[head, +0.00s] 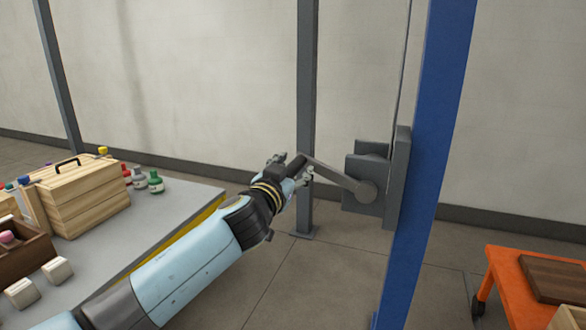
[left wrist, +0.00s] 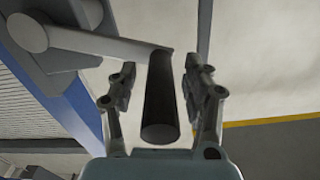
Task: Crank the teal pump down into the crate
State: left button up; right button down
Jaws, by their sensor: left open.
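A grey winch (head: 372,182) is mounted on a blue post (head: 432,150). Its crank arm (head: 338,174) reaches out to the left and ends in a dark handle (head: 298,163). My left gripper (head: 290,168) is at the handle. In the left wrist view the dark handle (left wrist: 160,100) lies between the two open fingers of my left gripper (left wrist: 162,88), with a gap visible on both sides. The crank arm (left wrist: 110,42) runs from the handle to the winch at upper left. The teal pump and the crate cannot be made out. My right gripper is not in view.
A grey table (head: 165,190) at left holds a wooden box (head: 85,190) and several small bottles (head: 140,179). An orange cart (head: 507,285) with a dark board (head: 555,278) stands at lower right. A grey post (head: 307,100) rises behind the handle. Floor between table and post is clear.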

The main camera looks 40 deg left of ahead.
pick_arm(q)
jog(key=shift+c, duration=0.3)
grip_shut()
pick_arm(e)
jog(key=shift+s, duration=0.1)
